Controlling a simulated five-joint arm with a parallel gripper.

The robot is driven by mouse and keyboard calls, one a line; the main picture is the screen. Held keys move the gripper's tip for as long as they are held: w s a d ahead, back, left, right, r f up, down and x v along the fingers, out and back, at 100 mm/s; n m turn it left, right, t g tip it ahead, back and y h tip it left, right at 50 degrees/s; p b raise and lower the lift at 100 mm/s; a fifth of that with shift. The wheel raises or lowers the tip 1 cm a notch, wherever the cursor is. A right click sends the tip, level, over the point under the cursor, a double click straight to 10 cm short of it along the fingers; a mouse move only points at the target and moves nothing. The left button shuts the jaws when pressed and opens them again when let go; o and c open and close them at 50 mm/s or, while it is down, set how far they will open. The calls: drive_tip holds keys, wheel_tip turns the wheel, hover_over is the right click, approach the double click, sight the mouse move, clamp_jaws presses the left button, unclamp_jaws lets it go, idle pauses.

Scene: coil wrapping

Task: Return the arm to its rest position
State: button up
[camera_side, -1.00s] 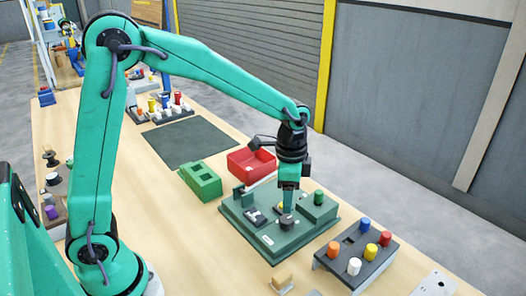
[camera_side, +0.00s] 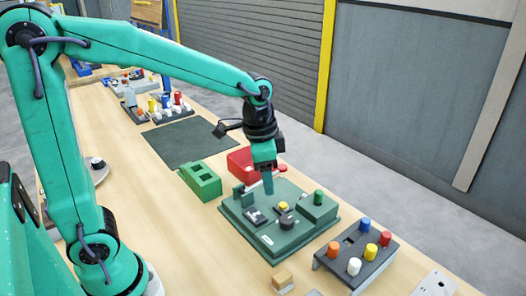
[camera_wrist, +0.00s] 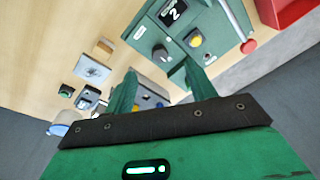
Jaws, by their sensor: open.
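My gripper (camera_side: 268,185) hangs above the green machine panel (camera_side: 270,238), clear of it, with its fingers pointing down. In the wrist view its two green fingers (camera_wrist: 160,82) stand apart with nothing between them. The panel carries a black knob (camera_side: 286,223), a yellow button (camera_side: 283,205) and a block with a green peg (camera_side: 319,197). In the wrist view a small display (camera_wrist: 173,12) reads 2, near the knob (camera_wrist: 160,53) and yellow button (camera_wrist: 194,39).
A dark mat (camera_side: 188,143) lies bare farther back. The table's left front is clear.

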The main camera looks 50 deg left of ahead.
drive_tip(key=s+a+r+n+t, duration=0.2)
drive_tip(key=s+n, duration=0.1)
drive_tip(key=s, duration=0.4)
drive_tip(key=s+a+r+n+t, duration=0.2)
drive_tip(key=s+r+n, duration=0.1)
drive_tip(key=s, duration=0.3)
drive_tip(key=shift+s+a+r+n, duration=0.15)
drive_tip(key=shift+s+a+n, duration=0.15)
drive_tip(key=shift+s+a, duration=0.1)
